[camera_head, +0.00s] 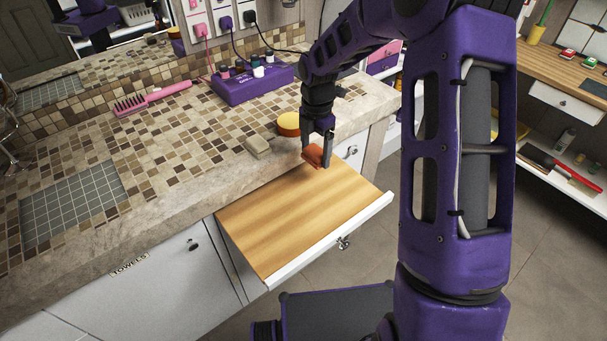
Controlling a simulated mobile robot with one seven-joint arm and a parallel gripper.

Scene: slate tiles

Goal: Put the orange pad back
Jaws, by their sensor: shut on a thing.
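My gripper (317,151) points down and is shut on the orange pad (314,155). The pad is small and orange-brown, and the fingers cover part of it. I cannot tell whether the pad touches the drawer's surface. The drawer's visible inside looks bare apart from the pad.
A pink brush (152,97) and a purple box (250,85) with small jars lie further back. A "TOWELS" cupboard (150,285) is at lower left.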

